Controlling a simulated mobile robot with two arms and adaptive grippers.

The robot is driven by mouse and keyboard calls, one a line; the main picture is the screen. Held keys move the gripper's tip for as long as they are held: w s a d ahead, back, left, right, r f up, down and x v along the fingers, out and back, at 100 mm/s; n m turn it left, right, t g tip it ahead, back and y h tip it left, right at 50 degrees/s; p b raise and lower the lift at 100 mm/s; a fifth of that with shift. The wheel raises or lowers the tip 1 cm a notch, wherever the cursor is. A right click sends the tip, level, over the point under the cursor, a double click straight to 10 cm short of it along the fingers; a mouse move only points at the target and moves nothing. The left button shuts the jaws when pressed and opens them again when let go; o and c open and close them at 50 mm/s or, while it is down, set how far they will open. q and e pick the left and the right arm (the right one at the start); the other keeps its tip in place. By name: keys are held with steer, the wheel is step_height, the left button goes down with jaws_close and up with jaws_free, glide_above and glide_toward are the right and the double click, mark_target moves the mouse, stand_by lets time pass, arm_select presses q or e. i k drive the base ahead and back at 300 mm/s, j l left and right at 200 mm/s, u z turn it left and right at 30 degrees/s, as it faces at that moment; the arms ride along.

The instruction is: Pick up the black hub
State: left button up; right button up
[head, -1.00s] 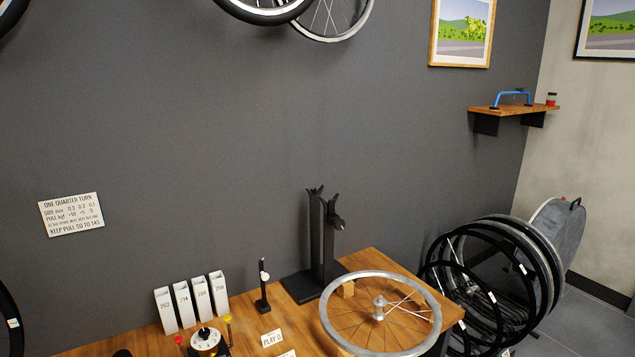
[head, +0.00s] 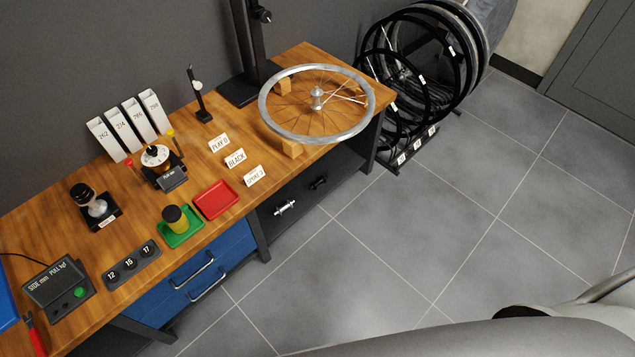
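A black hub (head: 318,183) lies on the dark open shelf (head: 300,195) under the right part of the workbench. A silver hub (head: 285,207) lies on the same shelf, to the left of it and nearer the front. Both are apart from each other. Neither of my grippers shows in the head view.
The wooden bench (head: 60,222) holds a silver wheel (head: 270,121), a black stand (head: 238,90), a green tray (head: 196,238) with a jar, a red tray (head: 215,199) and several cards. Blue drawers (head: 205,272) are left of the shelf. The tiled floor (head: 420,240) in front is clear.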

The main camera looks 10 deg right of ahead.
mark_target(323, 179)
steer(key=i+l, duration=0.15)
steer(key=l, duration=0.2)
steer(key=i+l+u, duration=0.1)
steer(key=l, duration=0.25)
steer(key=i+l, duration=0.2)
steer(key=l, duration=0.15)
steer(key=i+l+u, duration=0.1)
steer(key=l, duration=0.25)
